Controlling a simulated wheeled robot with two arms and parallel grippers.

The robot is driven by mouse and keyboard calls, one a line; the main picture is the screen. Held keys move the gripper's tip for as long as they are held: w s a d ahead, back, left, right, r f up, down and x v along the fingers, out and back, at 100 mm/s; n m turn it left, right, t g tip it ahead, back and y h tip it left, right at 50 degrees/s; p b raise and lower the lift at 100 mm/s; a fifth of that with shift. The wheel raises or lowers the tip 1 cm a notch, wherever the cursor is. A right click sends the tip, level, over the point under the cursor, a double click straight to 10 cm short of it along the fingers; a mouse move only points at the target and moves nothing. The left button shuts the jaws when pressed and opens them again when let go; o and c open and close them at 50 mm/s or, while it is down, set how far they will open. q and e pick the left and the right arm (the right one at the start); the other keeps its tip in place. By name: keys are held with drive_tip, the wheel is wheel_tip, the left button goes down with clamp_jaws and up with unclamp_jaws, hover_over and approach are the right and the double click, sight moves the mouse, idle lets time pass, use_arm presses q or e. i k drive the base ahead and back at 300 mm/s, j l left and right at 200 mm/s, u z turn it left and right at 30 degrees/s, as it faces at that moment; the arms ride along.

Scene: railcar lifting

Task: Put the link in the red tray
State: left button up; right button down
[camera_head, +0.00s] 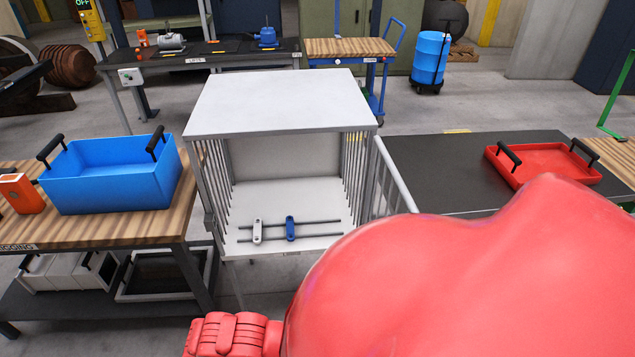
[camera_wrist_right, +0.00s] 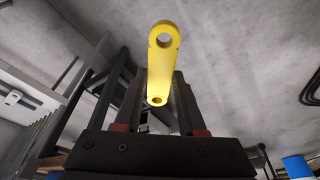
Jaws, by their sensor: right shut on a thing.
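A yellow link (camera_wrist_right: 163,62) with a round hole at each end is held in my right gripper (camera_wrist_right: 158,95) in the right wrist view. The fingers are shut on its lower end, and its upper end sticks out beyond them. The red tray (camera_head: 591,178) with two black handles lies on a dark tabletop at the right in the head view. No link shows in the part of it that I see. In the head view a large red part of my arm covers the lower right, and the right gripper and yellow link do not show. My left gripper is not in view.
A white open-fronted cage (camera_head: 280,105) stands in the middle, its barred door (camera_head: 392,175) swung open to the right. Inside, a pale link (camera_head: 257,232) and a blue link (camera_head: 291,228) sit on two rods. A blue bin (camera_head: 112,178) stands on the left wooden bench.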

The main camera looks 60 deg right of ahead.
sight(538, 167)
drive_tip(key=k+l+u, duration=0.25)
drive_tip(key=u, duration=0.15)
drive_tip(key=k+l+u, duration=0.1)
drive_tip(key=k+u, duration=0.75)
drive_tip(key=k+j+u, duration=0.15)
drive_tip(key=k+u, duration=0.3)
drive_tip(key=k+j+u, duration=0.2)
drive_tip(key=k+u, duration=0.2)
drive_tip(key=k+z, duration=0.25)
drive_tip(key=z, duration=0.15)
drive_tip(key=k+l+z, duration=0.2)
drive_tip(key=z, duration=0.15)
drive_tip(key=k+l+z, duration=0.2)
drive_tip(key=z, duration=2.5)
